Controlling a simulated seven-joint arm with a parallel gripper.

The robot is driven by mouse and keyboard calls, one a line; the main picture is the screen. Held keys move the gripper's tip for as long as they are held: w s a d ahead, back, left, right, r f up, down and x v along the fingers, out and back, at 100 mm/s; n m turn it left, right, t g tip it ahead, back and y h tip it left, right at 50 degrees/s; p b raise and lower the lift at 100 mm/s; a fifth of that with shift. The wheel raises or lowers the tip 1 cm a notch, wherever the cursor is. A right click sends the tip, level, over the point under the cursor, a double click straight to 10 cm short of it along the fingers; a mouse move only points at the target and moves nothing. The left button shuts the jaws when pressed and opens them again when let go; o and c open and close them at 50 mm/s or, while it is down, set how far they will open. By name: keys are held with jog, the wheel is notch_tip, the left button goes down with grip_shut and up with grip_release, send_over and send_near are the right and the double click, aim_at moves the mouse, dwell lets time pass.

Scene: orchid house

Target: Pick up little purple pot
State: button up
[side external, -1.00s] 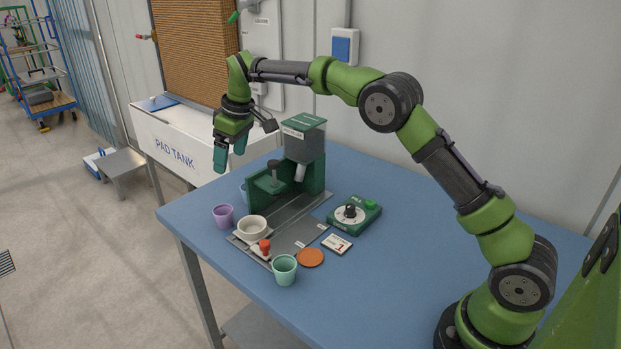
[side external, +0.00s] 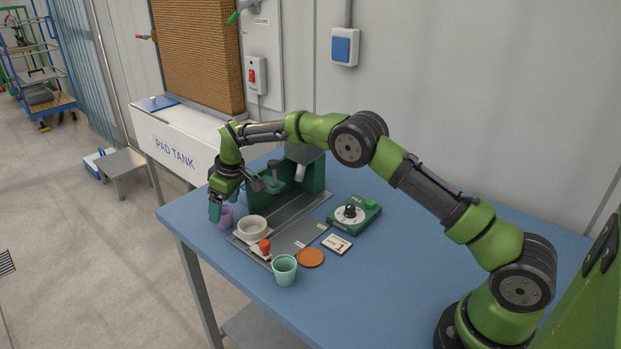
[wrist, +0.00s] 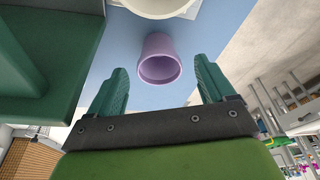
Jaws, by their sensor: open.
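The little purple pot (side external: 226,218) stands on the blue table near its left edge, just left of the cream bowl. My gripper (side external: 221,206) is low over the pot, pointing down, and partly hides it in the side view. In the wrist view the purple pot (wrist: 159,62) shows its open rim, centred between and slightly beyond the two teal fingers of my gripper (wrist: 160,90). The fingers are open, with a gap on both sides of the pot. I see no contact with it.
The cream bowl (side external: 252,228) sits close to the pot on a grey tray (side external: 297,222). A green dispenser stand (side external: 312,178) rises behind, close to my gripper. A mint pot (side external: 284,270), orange disc (side external: 311,257) and green dial box (side external: 355,215) stand farther right. The table's right part is clear.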

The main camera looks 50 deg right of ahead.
jog(key=shift+w+f, duration=0.2)
jog(key=shift+f, duration=0.5)
jog(key=c, duration=1.1)
jog(key=shift+r, duration=0.1)
